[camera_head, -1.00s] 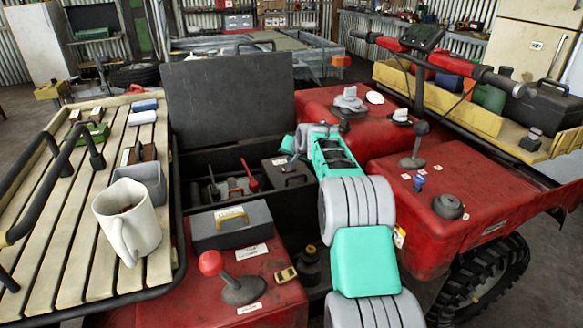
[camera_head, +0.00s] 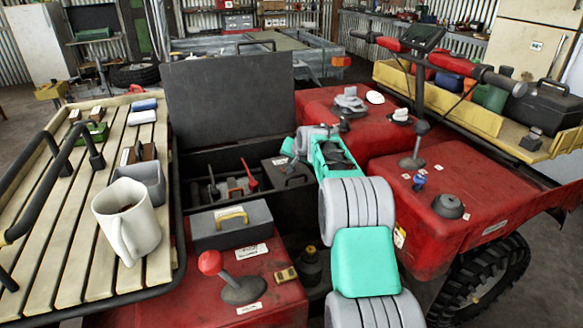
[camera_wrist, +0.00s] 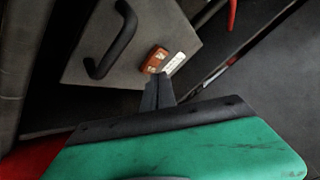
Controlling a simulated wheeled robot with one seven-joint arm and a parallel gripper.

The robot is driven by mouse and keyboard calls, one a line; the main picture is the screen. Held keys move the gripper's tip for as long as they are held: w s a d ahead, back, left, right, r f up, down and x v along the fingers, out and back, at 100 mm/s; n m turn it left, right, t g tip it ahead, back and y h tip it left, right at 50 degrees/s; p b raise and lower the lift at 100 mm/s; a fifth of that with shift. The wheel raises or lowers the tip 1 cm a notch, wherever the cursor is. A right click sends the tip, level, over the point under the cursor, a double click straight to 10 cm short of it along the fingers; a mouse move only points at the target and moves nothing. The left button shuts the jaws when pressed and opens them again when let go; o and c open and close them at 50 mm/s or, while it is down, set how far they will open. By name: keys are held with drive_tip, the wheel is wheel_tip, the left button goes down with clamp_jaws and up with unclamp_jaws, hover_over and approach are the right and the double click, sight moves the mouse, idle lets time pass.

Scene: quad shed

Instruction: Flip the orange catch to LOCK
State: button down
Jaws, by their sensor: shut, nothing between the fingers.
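The orange catch (camera_wrist: 156,59) is a small block on a grey face in the wrist view, beside a white label (camera_wrist: 174,64) whose text is too small to read. The face belongs to a box (camera_wrist: 87,41) with a black bar handle. My gripper (camera_wrist: 158,80) is shut and empty, its fingertips just below the catch in the picture. Whether they touch it I cannot tell. In the head view my gripper (camera_head: 290,147) is over the open black bin, by a dark case (camera_head: 278,168). The catch cannot be made out there.
The bin's raised lid (camera_head: 230,98) stands behind my gripper. A white mug (camera_head: 127,220) stands on the slatted rack at left. A red tool (camera_head: 249,174) stands in the bin.

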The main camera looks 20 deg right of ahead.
drive_tip(key=shift+f, duration=0.4)
drive_tip(key=shift+r, duration=0.15)
drive_tip(key=shift+a+r+p, duration=0.1)
drive_tip(key=shift+r+p, duration=0.3)
drive_tip(key=shift+r, duration=0.3)
drive_tip(key=r+p, duration=0.2)
drive_tip(key=r, duration=0.1)
drive_tip(key=r+p, duration=0.1)
drive_tip(key=shift+a+r, duration=0.3)
drive_tip(key=shift+r, duration=0.2)
